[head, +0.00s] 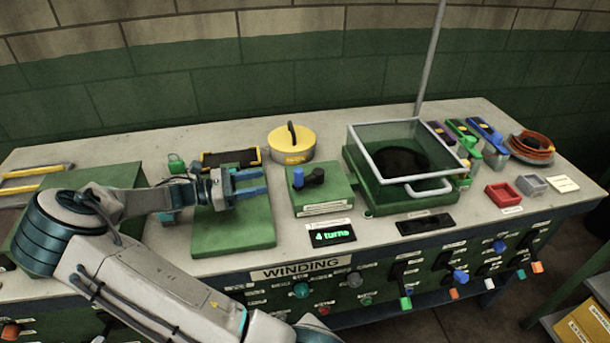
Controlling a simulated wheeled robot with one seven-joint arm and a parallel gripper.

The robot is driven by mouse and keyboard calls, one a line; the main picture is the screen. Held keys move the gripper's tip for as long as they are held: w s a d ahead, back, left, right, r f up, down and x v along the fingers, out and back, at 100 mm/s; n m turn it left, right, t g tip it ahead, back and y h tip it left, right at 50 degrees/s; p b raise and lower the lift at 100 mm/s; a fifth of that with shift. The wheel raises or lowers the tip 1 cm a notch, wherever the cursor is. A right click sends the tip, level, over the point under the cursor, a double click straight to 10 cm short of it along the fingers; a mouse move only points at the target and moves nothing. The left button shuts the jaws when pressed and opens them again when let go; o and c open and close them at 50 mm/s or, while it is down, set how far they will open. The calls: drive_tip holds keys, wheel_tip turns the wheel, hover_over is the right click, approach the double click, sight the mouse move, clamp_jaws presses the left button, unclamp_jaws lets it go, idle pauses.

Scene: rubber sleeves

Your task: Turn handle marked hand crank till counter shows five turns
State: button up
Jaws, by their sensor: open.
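The counter (331,236) is a small black display on the bench that reads "4 turns" in green. Behind it stands a green box (336,198) with a crank on top: a black hub (316,176) and an upright blue knob (298,178) at its left. White labels are on the box front, too small to read. My gripper (264,182) is open, its blue fingers pointing right toward the blue knob. It appears empty and apart from the knob, over a green panel.
A glass-lidded green box (362,190) with a grey handle stands right of the crank. A yellow round lid (291,145) sits behind. Red and grey trays (503,195) lie farther right. Knobs and levers line the bench front under the "WINDING" sign (301,268).

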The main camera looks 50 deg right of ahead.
sight(305, 183)
drive_tip(key=p+x, duration=0.2)
drive_tip(key=x, duration=1.1)
drive_tip(key=shift+s+d, duration=0.15)
drive_tip(key=shift+d, duration=0.2)
clamp_jaws()
